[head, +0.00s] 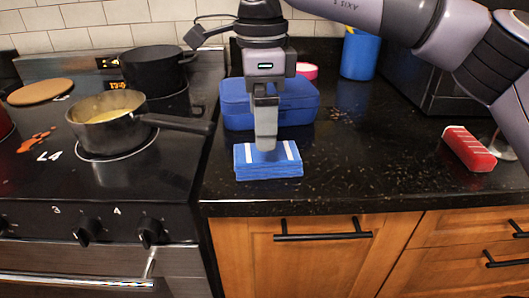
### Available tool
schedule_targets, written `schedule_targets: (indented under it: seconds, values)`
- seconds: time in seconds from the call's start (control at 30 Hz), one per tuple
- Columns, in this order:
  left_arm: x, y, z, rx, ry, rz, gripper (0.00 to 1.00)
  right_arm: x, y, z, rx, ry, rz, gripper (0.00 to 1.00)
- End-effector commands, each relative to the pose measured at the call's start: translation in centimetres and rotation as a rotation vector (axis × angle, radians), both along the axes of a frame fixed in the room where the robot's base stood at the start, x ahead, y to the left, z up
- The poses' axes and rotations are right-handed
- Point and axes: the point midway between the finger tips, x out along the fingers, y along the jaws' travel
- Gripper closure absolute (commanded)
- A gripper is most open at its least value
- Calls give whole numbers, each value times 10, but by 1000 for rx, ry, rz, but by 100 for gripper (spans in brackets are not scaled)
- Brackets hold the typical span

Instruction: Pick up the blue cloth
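The blue cloth (267,166) lies folded on the black counter near its front edge, with white stripes across its top. My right gripper (265,147) points straight down over the cloth, with its fingertips at or just above the cloth's top. I see the fingers edge-on, so I cannot tell how far apart they are or whether they touch the cloth. My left gripper is not in view.
A blue box (236,108) stands right behind the cloth. To the left, a pan (112,132) on the stove points its handle toward the cloth. A red striped block (467,149) lies at the right, and a blue cup (359,56) stands behind. The counter between cloth and block is clear.

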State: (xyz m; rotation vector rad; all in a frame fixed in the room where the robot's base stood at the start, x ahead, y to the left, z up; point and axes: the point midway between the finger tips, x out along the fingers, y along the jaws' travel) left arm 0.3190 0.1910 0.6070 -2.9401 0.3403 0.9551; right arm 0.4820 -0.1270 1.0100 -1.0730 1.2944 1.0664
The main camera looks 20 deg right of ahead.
Motion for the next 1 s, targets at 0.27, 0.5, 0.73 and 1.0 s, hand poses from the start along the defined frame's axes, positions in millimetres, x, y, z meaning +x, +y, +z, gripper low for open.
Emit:
schedule_targets:
  seconds: [0.27,0.5,0.73,1.0]
  values:
    - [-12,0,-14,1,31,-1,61,-3,-3,-39,2,3,0,0]
    - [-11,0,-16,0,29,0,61,-3,-2,-62,3,1,0,0]
    - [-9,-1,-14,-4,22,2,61,-3,-2,-63,4,1,0,3]
    - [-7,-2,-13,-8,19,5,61,-3,-2,-62,4,1,0,61]
